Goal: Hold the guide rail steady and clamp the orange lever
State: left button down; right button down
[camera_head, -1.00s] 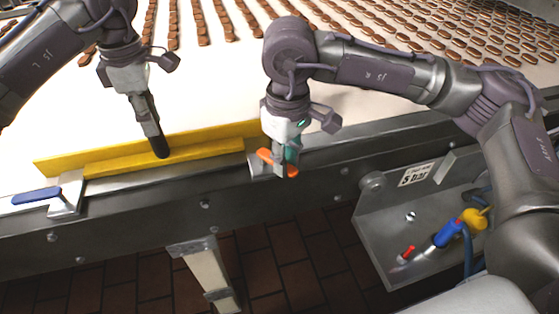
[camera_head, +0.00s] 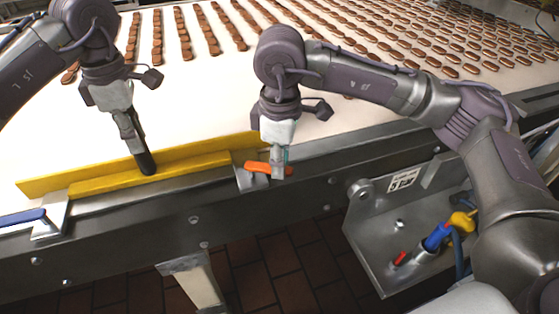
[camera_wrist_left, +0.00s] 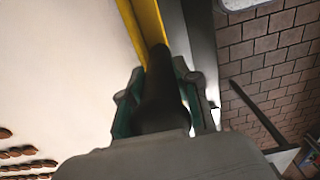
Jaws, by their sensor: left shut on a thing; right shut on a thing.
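The yellow guide rail (camera_head: 110,178) lies along the near edge of the conveyor. My left gripper (camera_head: 147,168) is shut on the guide rail at about its middle. The left wrist view shows the rail (camera_wrist_left: 150,22) running up to the dark part between the fingers (camera_wrist_left: 162,95), which hide the grip itself. The orange lever (camera_head: 256,168) sits on a metal clamp (camera_head: 248,182) at the rail's right end. My right gripper (camera_head: 279,172) is shut on the orange lever, and its fingers cover part of it.
A blue lever (camera_head: 22,217) sits on another clamp at the rail's left end. The white conveyor belt (camera_head: 200,95) carries rows of brown biscuits behind the rail.

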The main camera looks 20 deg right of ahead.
jog(key=c, duration=1)
grip_release()
jog(key=shift+r, duration=0.1)
notch_tip(320, 180, up, 12)
